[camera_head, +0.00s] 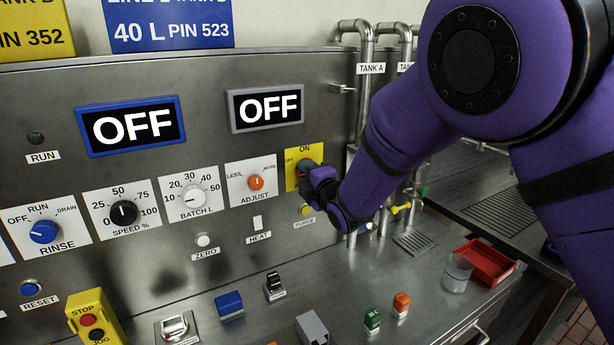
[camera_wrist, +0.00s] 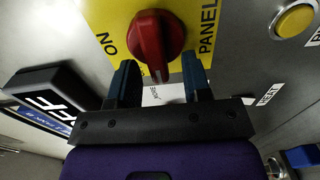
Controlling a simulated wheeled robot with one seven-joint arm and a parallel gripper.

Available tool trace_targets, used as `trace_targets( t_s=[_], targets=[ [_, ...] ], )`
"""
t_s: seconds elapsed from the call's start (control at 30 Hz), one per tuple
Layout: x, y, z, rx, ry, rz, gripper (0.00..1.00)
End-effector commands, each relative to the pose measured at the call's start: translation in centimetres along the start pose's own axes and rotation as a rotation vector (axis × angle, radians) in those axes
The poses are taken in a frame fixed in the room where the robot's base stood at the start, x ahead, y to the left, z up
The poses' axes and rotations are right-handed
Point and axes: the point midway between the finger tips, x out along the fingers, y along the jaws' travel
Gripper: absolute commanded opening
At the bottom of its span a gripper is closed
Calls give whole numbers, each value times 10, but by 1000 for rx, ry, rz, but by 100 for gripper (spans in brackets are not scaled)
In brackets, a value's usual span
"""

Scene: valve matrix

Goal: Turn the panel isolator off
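The panel isolator is a red rotary knob (camera_wrist: 158,42) on a yellow plate (camera_head: 291,172) marked ON at its top. In the wrist view the yellow plate (camera_wrist: 100,14) shows the words ON and PANEL. My gripper (camera_wrist: 160,66) is open, with one finger on each side of the knob's near end and gaps visible. In the head view my gripper (camera_head: 318,184) is in front of the plate and hides part of the knob (camera_head: 303,165). The knob's grip runs roughly up and down in the wrist view. I cannot tell surely which mark it points to.
Left of the plate is the orange ADJUST knob (camera_head: 256,182); below it is the yellow PURGE button (camera_head: 305,210). Two displays read OFF, including the grey-framed one (camera_head: 267,107). The bench holds a red tray (camera_head: 487,262) and a clear cup (camera_head: 457,273). Pipes (camera_head: 365,85) stand beyond my arm.

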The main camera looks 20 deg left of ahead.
Motion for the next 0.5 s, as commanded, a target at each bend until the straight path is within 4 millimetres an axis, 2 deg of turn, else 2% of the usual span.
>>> trace_targets(
  t_s=[0.27, 0.37, 0.5],
  targets=[
    [-3, 1, 1, 1, -1, 1, 45],
    [-14, 1, 1, 1, -1, 1, 45],
    [-38, 1, 1, 3, -1, 1, 45]
  ],
)
